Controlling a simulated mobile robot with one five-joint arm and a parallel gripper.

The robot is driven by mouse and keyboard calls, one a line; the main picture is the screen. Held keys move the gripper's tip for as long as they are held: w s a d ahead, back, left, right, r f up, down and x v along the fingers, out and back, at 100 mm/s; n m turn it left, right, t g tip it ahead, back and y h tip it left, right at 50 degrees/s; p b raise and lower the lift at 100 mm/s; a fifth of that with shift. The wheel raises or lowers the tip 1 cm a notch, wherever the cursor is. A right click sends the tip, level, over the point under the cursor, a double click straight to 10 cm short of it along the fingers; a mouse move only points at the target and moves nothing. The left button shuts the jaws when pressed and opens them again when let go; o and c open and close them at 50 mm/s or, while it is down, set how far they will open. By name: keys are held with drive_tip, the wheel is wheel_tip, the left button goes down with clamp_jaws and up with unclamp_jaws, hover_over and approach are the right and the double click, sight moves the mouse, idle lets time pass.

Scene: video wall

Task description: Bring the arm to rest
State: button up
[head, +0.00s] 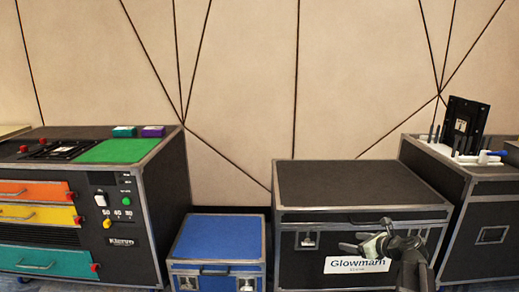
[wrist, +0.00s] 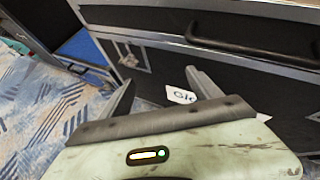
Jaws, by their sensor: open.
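My gripper (head: 362,247) is at the lower right in the head view, in front of the black case (head: 362,184) with the "Glowmarh" label (head: 357,264). In the wrist view my gripper (wrist: 160,88) shows two grey fingers spread apart with nothing between them. The front of the black case (wrist: 155,62) lies beyond the fingers, with part of its label (wrist: 181,95) showing between them. My gripper covers part of the case's front in the head view.
A blue case (head: 218,238) stands left of the black case. A drawer case (head: 120,215) with a green mat (head: 118,150) stands at the far left. At the right, another case (head: 485,215) carries a white rack (head: 447,153) and a black panel (head: 463,118). Patterned carpet (wrist: 40,115) is open at left.

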drive_tip(key=s+a+n+g+y+p, duration=0.1)
drive_tip(key=a+n+g+p, duration=0.35)
drive_tip(key=a, duration=1.15)
drive_tip(key=s+a+f+n+g+h+p, duration=0.2)
drive_tip(key=s+a+n+g+h+p, duration=0.15)
drive_tip(key=s+a+n, duration=1.05)
drive_tip(key=s+d+f+n+g+h+b, duration=0.1)
drive_tip(key=s+d+f+n+g+h, duration=0.15)
drive_tip(key=d+n, duration=0.6)
wheel_tip(320, 180, up, 39)
drive_tip(key=n+p, duration=0.3)
drive_tip(key=p, duration=3.5)
drive_tip(key=shift+s+a, duration=0.2)
drive_tip(key=shift+a, duration=0.2)
drive_tip(key=shift+f+g, duration=0.15)
drive_tip(key=shift+g, duration=0.1)
